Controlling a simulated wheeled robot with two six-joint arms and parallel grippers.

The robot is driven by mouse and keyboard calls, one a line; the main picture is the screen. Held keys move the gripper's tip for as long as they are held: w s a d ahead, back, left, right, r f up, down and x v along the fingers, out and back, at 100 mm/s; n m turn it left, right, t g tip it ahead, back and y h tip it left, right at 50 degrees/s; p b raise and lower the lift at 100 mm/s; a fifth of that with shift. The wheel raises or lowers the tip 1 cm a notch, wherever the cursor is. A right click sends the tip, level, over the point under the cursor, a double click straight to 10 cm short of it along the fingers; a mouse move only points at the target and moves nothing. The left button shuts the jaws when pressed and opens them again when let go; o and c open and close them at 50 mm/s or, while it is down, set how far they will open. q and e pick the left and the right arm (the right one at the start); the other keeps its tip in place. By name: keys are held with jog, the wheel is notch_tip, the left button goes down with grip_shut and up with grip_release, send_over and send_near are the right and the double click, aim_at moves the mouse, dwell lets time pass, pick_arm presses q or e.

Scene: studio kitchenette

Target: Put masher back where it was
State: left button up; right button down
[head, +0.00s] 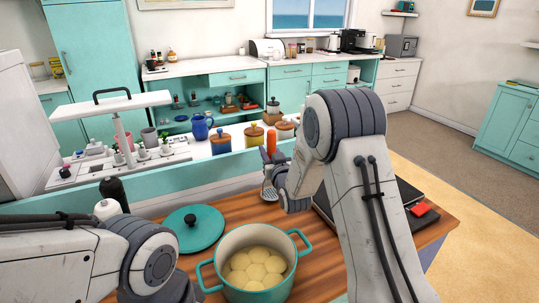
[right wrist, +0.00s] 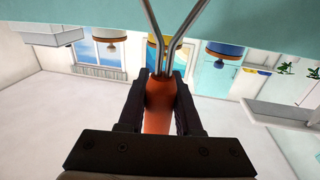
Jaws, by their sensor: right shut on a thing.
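The masher's orange handle (head: 271,142) stands roughly upright in the head view, with its grey slotted metal head (head: 267,189) below it. My right gripper (head: 272,167) is shut around the handle, partly hidden by my right arm. In the right wrist view, both dark fingers of the gripper (right wrist: 160,80) close on the orange handle (right wrist: 158,96), and two metal rods run out from it. The head hangs by the teal partition, behind the pot; I cannot tell whether it touches anything. My left arm shows at lower left, but its gripper is outside the view.
A teal pot (head: 204,277) of pale potatoes stands on the wooden counter (head: 235,211). Its teal lid (head: 193,230) lies behind it at left. Bottles (head: 113,190) stand at the left. Canisters (head: 223,141) and a blue jug (head: 201,127) stand beyond the partition. A dark flat appliance (head: 408,192) lies right, near a red item (head: 420,209).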

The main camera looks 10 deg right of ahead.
jog(key=shift+f, duration=0.65)
jog(key=shift+f, duration=0.2)
jog(key=c, duration=0.6)
grip_release()
jog(key=s+b, duration=0.1)
jog(key=s, duration=0.6)
jog(key=shift+s+d, duration=0.2)
jog(key=shift+s, duration=0.1)
